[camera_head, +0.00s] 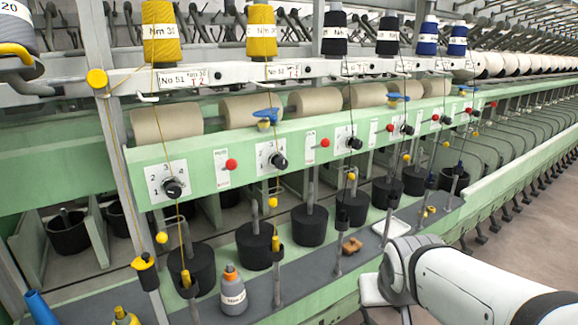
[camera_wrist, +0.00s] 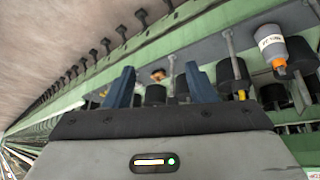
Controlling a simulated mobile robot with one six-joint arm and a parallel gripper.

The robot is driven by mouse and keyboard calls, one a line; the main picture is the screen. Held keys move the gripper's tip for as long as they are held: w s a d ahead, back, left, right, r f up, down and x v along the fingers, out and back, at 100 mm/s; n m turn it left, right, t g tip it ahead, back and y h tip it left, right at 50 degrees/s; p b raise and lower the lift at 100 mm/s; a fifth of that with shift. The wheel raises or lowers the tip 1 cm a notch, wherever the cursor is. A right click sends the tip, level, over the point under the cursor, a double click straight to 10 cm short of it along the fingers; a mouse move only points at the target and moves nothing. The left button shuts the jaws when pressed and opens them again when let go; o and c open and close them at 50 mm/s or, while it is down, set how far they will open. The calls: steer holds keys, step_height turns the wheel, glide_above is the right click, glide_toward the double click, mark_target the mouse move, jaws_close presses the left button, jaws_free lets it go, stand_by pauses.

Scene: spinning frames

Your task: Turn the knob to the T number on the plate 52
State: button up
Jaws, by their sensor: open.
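The plate at far left (camera_head: 181,81) reads No 51, Nm 30, T 2. The plate to its right (camera_head: 282,71) shows 30 and a red T figure; its plate number is too small and partly crossed by yarn to read surely. Below it on the green rail is a black knob (camera_head: 278,161) on a white numbered dial. Another black knob (camera_head: 173,188) sits on a dial left of it, under plate 51. Its pointer direction is unclear. My gripper (camera_wrist: 160,82) is open and empty in the wrist view, its blue fingers apart, away from the knobs. My white arm fills the head view's lower right.
Red buttons (camera_head: 231,165) sit between the dials. Yarn threads hang in front of the rail. Black pots (camera_head: 254,246) and thin posts line the grey shelf. A grey bottle (camera_head: 233,291) stands there, also in the wrist view (camera_wrist: 273,47). The aisle floor at right is clear.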

steer(key=w+a+r+n+t+y, duration=0.1)
steer(key=w+r+t, duration=0.25)
steer(key=w, duration=0.35)
steer(key=w+a+r+t, duration=0.2)
steer(key=w+r+t, duration=0.15)
steer(key=w, duration=0.35)
steer(key=n+t+y+p, duration=0.2)
steer(key=n+y, duration=0.4)
steer(key=y, duration=0.4)
glide_toward(283, 166)
steer(key=w, duration=0.2)
steer(key=x, duration=0.5)
steer(key=a+p+x, duration=0.1)
steer(key=x, duration=0.1)
steer(key=shift+s, duration=0.1)
